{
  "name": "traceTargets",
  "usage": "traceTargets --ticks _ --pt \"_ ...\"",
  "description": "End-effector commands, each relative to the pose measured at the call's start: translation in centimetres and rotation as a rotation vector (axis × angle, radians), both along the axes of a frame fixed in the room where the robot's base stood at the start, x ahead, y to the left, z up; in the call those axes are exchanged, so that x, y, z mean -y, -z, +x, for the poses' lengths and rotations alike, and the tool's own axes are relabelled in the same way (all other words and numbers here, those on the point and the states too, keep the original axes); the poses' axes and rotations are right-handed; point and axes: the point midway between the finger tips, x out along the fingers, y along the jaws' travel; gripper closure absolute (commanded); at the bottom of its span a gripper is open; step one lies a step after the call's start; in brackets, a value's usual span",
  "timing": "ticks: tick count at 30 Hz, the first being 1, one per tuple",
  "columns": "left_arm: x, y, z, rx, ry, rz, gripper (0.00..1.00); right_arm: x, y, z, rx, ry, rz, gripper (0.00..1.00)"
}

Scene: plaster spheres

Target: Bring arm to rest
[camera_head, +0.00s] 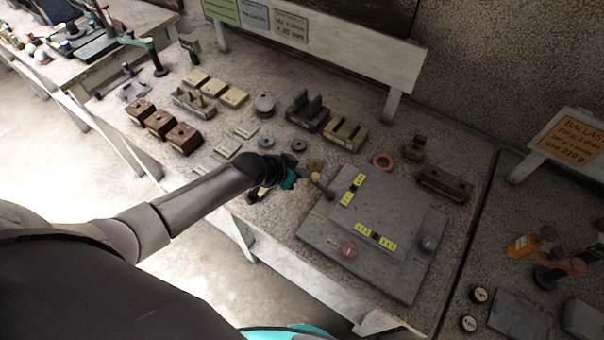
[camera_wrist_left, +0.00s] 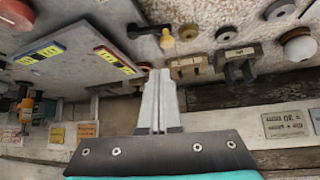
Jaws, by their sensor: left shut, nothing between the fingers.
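My right gripper is not in view.
A dark rod-like tool (camera_head: 323,188) and a brass knob (camera_head: 315,164) lie close to the gripper. Several blocks (camera_head: 160,124) and a pale rounded piece (camera_head: 264,103) stand behind. A sign board (camera_head: 330,45) rises at the back. The floor left of the bench is clear.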

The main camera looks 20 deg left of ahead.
Motion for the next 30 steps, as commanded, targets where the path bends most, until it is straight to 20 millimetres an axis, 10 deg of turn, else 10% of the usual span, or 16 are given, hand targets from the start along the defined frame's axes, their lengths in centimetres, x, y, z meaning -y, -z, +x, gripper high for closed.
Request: traceTargets --ticks 17,30 --pt "1.1 0.0 -0.9 -0.014 0.012 -0.006 1.0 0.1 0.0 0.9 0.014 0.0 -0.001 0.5" --pt "6.7 -4.4 -12.8 -0.199 0.004 0.026 1.0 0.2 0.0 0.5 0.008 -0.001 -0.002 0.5"
